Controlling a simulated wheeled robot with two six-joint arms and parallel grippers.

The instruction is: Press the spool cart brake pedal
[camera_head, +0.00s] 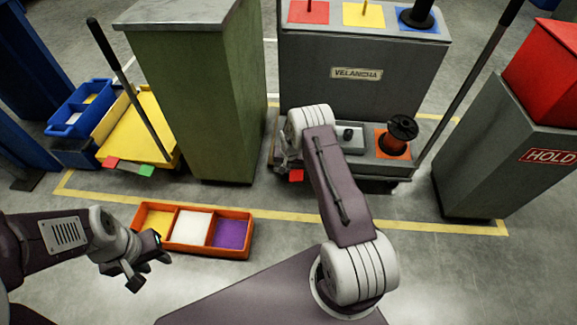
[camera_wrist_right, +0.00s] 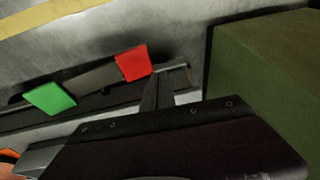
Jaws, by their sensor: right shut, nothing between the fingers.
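The spool cart (camera_head: 360,62) is grey, with a VELANCHA label and a low front deck. Its red pedal (camera_head: 296,175) sticks out at the cart's front left foot. In the right wrist view the red pedal (camera_wrist_right: 133,63) and a green pedal (camera_wrist_right: 50,97) sit on a dark bar. The green one is hidden behind my arm in the head view. My right gripper (camera_wrist_right: 163,88) is shut and empty, its tip right beside the red pedal; I cannot tell if they touch. My left gripper (camera_head: 150,270) looks open and empty at lower left, away from the cart.
An olive cabinet (camera_head: 200,100) stands left of the spool cart, close to my right gripper. A yellow cart (camera_head: 135,125) further left has its own red and green pedals. An orange bin (camera_head: 185,245) lies on the floor ahead. A grey HOLD stand (camera_head: 490,150) is at right.

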